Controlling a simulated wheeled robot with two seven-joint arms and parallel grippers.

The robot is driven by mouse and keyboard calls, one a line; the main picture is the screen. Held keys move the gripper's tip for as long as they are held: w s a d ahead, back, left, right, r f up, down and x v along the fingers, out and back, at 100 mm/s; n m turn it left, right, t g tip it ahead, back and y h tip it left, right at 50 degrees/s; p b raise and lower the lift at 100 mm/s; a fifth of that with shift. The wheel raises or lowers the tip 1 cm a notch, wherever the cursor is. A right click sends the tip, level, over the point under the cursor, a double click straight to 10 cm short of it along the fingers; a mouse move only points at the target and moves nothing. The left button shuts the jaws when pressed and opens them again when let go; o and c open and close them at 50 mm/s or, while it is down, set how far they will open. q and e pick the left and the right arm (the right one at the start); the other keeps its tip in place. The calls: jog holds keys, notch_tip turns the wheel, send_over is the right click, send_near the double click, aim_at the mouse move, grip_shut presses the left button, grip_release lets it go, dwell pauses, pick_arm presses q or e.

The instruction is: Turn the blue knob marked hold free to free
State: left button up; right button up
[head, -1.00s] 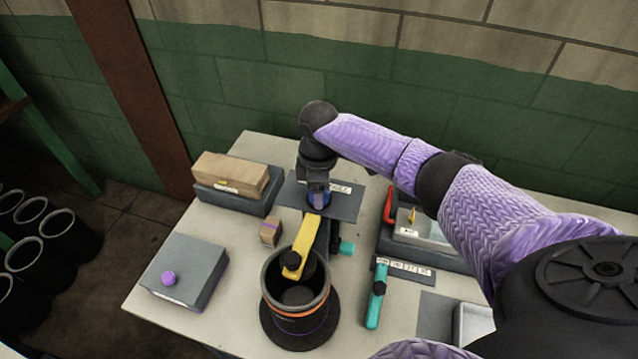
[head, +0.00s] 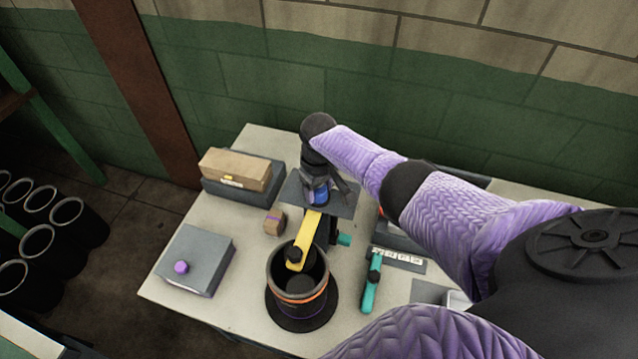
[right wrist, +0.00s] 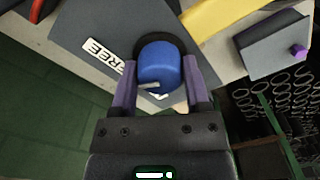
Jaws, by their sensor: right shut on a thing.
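The blue knob (head: 321,196) stands on a flat grey plate (head: 346,205) at the back of the table. In the right wrist view the knob (right wrist: 158,62) is a round blue cap with a dark ring behind it and a short pale pointer on its side. A white label reading FREE (right wrist: 98,50) lies beside it on the plate. The pointer is turned away from this label, and a second label is mostly hidden. My right gripper (right wrist: 160,80) is shut on the knob, one purple finger on each side. My left gripper is not in view.
A grey pot (head: 272,282) with a yellow arm (head: 307,238) above it stands just in front of the plate. A teal-handled lever (head: 370,285) is to the right. A small brown block (head: 274,222) and a grey box with a purple knob (head: 198,258) are at left.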

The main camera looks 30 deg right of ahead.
jog(key=shift+m, duration=0.6)
jog(key=o, duration=1.3)
notch_tip(320, 180, up, 10)
jog(key=p, duration=0.4)
